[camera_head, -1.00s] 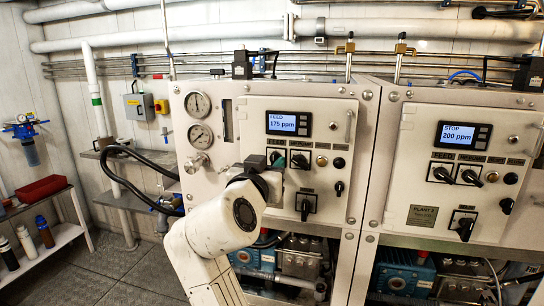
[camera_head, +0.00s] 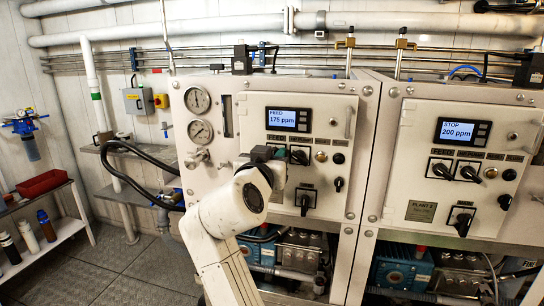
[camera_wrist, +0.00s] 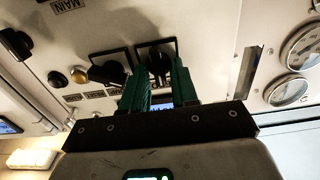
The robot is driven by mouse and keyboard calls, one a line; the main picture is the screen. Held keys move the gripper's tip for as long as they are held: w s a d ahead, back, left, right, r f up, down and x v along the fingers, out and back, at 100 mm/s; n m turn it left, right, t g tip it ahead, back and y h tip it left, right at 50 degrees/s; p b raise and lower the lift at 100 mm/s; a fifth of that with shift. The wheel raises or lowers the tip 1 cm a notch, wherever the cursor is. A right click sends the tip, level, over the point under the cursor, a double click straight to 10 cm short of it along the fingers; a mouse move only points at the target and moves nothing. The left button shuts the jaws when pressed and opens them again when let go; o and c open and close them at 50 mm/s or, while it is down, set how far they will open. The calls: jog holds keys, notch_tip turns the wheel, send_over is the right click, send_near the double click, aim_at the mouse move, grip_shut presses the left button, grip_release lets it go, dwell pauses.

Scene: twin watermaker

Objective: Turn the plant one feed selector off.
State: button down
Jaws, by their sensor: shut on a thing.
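The plant one panel (camera_head: 265,190) is the left cabinet front. Its display (camera_head: 289,120) reads "FEED 175 ppm". My gripper (camera_head: 280,157) is at the upper left selector of this panel and hides most of it in the head view. In the wrist view, which shows the panel upside down, the green fingers of my gripper (camera_wrist: 160,88) stand on either side of the black feed selector (camera_wrist: 157,58) and are shut on it. The knob's exact angle is partly hidden by the fingers. A second black selector (camera_wrist: 108,66) is just left of it there.
A lower selector (camera_head: 305,203) and a small black knob (camera_head: 338,184) sit near my wrist. Pressure gauges (camera_head: 199,132) are to the left. The plant two panel (camera_head: 420,180), reading "STOP 200 ppm", is on the right. A shelf with bottles (camera_head: 45,230) stands far left.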

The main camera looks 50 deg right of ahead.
jog(key=shift+n, duration=0.3)
jog(key=n+p, duration=0.2)
jog(key=n, duration=0.1)
jog(key=n+p, duration=0.3)
jog(key=n, duration=0.1)
jog(key=n+p, duration=0.2)
jog(key=n, duration=0.2)
jog(key=shift+w+a+f, duration=0.15)
jog(key=shift+w, duration=0.15)
jog(key=shift+n, duration=0.3)
jog(key=c, duration=1.2)
grip_release()
jog(key=shift+o, duration=0.2)
